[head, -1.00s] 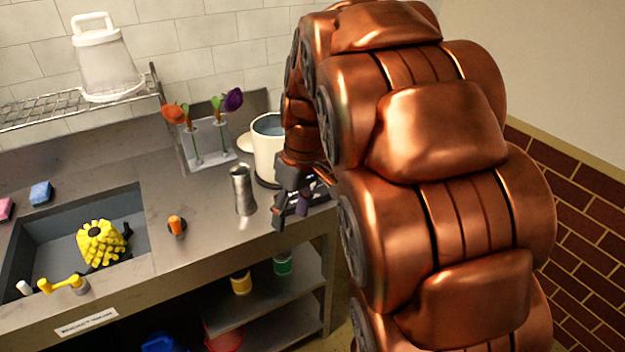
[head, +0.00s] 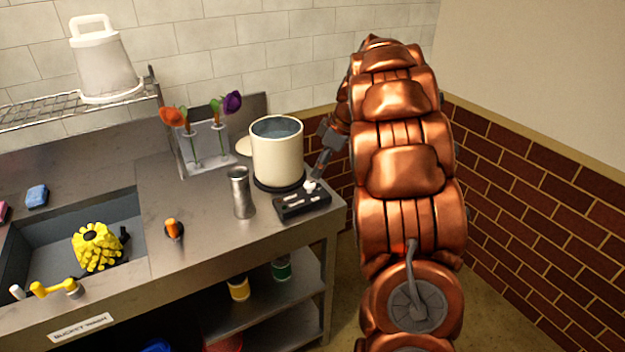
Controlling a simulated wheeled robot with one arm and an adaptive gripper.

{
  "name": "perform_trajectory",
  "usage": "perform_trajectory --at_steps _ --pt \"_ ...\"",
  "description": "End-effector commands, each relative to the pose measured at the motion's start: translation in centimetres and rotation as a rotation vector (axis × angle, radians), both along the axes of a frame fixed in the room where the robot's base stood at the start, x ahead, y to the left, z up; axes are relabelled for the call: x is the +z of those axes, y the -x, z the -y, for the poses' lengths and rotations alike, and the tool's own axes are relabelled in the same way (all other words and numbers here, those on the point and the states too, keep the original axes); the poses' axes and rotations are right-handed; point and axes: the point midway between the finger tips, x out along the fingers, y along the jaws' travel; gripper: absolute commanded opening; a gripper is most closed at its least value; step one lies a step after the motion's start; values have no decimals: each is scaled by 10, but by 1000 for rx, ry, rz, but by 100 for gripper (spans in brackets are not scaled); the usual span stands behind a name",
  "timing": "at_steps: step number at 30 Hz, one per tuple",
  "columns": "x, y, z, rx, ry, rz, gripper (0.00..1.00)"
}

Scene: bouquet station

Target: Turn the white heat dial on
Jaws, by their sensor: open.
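The white heat dial (head: 311,186) is a small knob on the back right part of a black control box (head: 292,211). The box sits at the counter's right end, in front of a cream pot (head: 277,160) on a dark round burner (head: 262,186). My gripper (head: 318,170) is open, just above and behind the dial, right of the pot. Its fingers point down toward the dial; I cannot tell whether they touch it. The dial's turned position is too small to read.
A metal vase (head: 241,193) stands left of the box. A rack with flowers (head: 205,145) stands behind it. A sink (head: 25,235) with a yellow brush-like object (head: 97,247) is at left. An orange-handled tool (head: 172,228) lies between. The brick wall (head: 530,220) is at right.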

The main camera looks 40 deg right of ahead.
Motion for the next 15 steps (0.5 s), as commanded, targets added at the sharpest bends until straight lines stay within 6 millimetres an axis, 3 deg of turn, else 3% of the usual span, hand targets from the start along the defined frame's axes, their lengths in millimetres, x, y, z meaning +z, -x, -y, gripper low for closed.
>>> perform_trajectory --at_steps 9,15 --pt "-40 -12 -12 -1 -4 -4 58" --pt "-54 -16 -15 -1 -1 -2 58"
